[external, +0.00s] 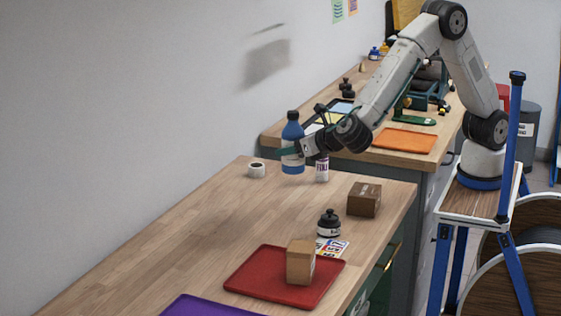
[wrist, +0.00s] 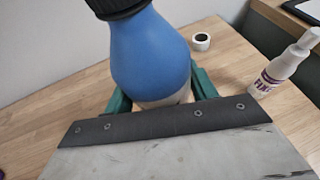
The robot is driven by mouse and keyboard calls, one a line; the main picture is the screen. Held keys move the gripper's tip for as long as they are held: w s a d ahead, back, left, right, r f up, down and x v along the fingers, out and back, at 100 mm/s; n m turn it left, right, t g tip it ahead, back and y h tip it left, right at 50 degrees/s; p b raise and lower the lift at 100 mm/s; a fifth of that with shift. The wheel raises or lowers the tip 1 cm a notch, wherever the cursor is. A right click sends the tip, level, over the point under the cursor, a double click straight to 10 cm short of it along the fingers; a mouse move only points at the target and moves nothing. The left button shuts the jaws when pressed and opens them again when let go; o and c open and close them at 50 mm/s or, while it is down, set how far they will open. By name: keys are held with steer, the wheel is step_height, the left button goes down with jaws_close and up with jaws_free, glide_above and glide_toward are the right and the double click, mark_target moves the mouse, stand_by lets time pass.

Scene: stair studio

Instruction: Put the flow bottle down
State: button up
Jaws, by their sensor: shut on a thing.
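The flow bottle (external: 292,135) is blue with a dark cap and a pale lower band. My gripper (external: 286,152) is shut on it at about mid-height and holds it upright at the back of the near wooden table. In the wrist view the blue bottle (wrist: 150,55) stands between the green fingers (wrist: 160,98), with its dark cap toward the top edge. Its lower part is hidden behind my wrist plate. I cannot tell whether its base touches the table.
A white tape roll (external: 257,170) lies left of the bottle, and a white labelled bottle (external: 322,170) stands close on its right. The table's left middle (external: 170,240) is clear.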

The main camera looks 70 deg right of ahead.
mark_target(299, 167)
steer(key=shift+s+d+f+m+h, duration=0.15)
steer(key=shift+s+d+f+h, duration=0.15)
steer(key=shift+d, duration=0.3)
steer(key=shift+s+d+f+m+h, duration=0.1)
steer(key=shift+s+d+f+m, duration=0.1)
steer(key=shift+d+f, duration=0.3)
step_height(299, 167, down, 5)
steer(key=shift+d, duration=0.15)
steer(key=shift+f, duration=2.05)
steer(key=shift+f, duration=0.15)
steer(key=o, duration=1.3)
